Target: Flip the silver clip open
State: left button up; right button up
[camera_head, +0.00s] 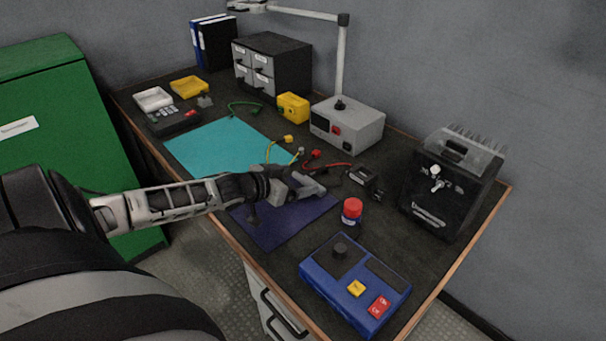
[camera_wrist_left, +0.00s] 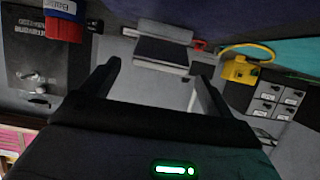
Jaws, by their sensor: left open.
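My left gripper (camera_head: 296,187) reaches in from the left and hangs over the purple mat (camera_head: 270,225). Its jaws are open, and the two dark fingers (camera_wrist_left: 155,72) stand apart in the left wrist view. A silver bar with a dark flat part (camera_wrist_left: 162,47) lies ahead, between the fingertips in the picture. It looks like the silver clip, but I cannot tell for certain, nor whether it is flipped up or down. I see no contact with it. In the head view the gripper partly covers this spot. My right gripper is not in view.
A red-capped jar (camera_head: 352,211), a blue control box (camera_head: 355,285) and a black finned unit (camera_head: 450,185) stand to the right. A grey instrument (camera_head: 348,125) stands behind, with red and yellow leads (camera_head: 327,165) before it. The cyan mat (camera_head: 215,145) is mostly clear.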

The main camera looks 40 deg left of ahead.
aim_at(302, 177)
pick_arm(q)
jog(key=shift+b+x, duration=0.3)
jog(key=shift+x, duration=1.3)
jog(key=c, duration=1)
